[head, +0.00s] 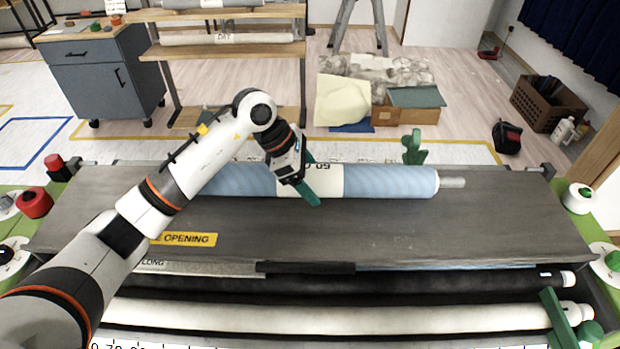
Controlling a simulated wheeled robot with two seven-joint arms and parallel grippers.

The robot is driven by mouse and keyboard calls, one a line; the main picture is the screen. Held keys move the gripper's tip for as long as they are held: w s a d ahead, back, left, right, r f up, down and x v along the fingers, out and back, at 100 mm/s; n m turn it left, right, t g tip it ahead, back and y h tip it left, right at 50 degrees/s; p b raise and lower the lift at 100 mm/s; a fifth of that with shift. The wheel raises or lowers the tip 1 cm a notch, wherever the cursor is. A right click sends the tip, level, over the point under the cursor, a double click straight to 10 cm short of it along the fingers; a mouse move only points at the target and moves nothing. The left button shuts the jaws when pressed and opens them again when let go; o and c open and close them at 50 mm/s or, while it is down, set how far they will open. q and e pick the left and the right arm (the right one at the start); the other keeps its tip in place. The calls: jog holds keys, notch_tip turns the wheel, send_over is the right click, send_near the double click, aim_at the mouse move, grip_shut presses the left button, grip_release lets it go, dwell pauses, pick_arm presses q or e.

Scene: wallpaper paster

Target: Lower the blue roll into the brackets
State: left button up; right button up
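The blue roll (390,182) lies level across the back of the grey table, with a white printed label (327,181) round its middle and a pale core end (452,183) sticking out at the right. Its left end is hidden behind my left arm. My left gripper (308,180) comes down at the left part of the label, one green finger behind the roll and one in front, closed about it. I cannot tell whether the roll rests on the table or is just above it. A green bracket (413,148) stands behind the roll's right part. My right gripper is out of view.
The grey table (420,235) is clear in front of the roll, apart from a yellow sign (190,239). Black and white rolls (350,314) lie below its front edge. A green bar (558,318) stands at the lower right. Red knobs (36,202) are at the left.

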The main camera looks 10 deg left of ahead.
pick_arm(q)
jog(key=c, duration=1.5)
jog(key=shift+w+r, duration=0.15)
grip_shut()
jog(key=shift+r, duration=0.1)
